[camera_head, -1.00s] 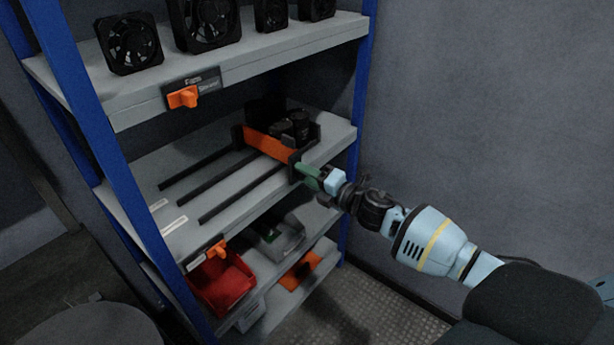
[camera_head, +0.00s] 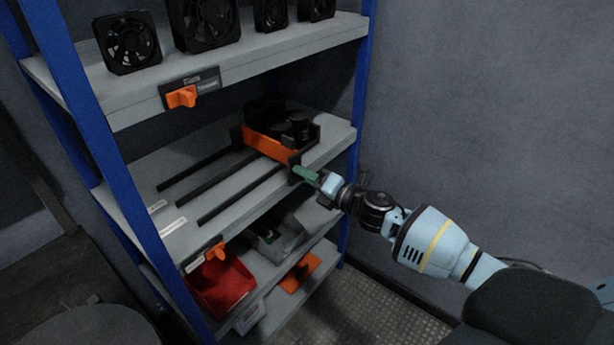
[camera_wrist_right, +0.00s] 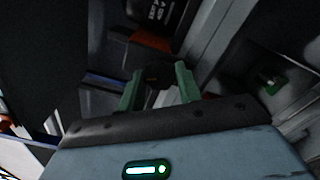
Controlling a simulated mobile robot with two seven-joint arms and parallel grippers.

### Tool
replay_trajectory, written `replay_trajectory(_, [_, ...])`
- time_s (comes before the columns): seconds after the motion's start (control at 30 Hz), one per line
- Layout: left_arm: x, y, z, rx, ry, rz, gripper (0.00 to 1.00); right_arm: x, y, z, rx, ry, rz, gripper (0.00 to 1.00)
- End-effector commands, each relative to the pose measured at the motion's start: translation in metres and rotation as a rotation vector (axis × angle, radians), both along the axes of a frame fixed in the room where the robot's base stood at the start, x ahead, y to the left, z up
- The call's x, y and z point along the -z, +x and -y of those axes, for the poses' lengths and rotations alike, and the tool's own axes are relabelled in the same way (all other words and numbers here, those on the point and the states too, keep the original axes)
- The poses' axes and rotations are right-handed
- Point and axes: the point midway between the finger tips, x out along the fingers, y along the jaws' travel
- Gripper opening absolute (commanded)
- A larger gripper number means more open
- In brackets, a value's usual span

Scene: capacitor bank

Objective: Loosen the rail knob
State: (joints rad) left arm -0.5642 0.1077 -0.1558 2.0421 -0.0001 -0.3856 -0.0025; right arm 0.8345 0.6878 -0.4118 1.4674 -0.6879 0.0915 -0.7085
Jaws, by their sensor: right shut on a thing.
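A carriage with an orange front bar (camera_head: 268,146) sits on the black rails (camera_head: 240,192) of the middle shelf, with dark cylinders (camera_head: 297,128) behind the bar. My right gripper (camera_head: 303,173) reaches the carriage's right end with its green fingers. In the right wrist view its fingers (camera_wrist_right: 160,85) are shut on a small dark knob (camera_wrist_right: 157,73), taken to be the rail knob. Most of the knob is shaded, and in the head view the fingers cover it. My left gripper is not in view.
Another orange knob (camera_head: 216,251) is on the middle shelf's edge. A red bin (camera_head: 222,287) sits below. A blue post (camera_head: 360,100) stands close behind the gripper.

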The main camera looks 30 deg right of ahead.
Motion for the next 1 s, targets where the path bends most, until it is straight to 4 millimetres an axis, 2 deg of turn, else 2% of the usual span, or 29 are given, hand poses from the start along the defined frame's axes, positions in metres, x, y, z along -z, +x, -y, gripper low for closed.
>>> replay_trajectory(0.03, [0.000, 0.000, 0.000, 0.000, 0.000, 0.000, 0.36, 0.000, 0.000, 0.001, 0.001, 0.000, 0.000, 0.37])
replay_trajectory(0.2, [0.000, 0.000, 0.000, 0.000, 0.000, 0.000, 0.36, 0.000, 0.000, 0.001, 0.001, 0.001, -0.001, 0.56])
replay_trajectory(0.57, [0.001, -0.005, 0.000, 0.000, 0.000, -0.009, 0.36, 0.001, -0.005, 0.002, 0.001, 0.001, -0.001, 0.56])
replay_trajectory(1.0, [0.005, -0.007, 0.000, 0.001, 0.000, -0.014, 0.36, 0.002, -0.058, 0.020, -0.001, 0.001, -0.003, 0.56])
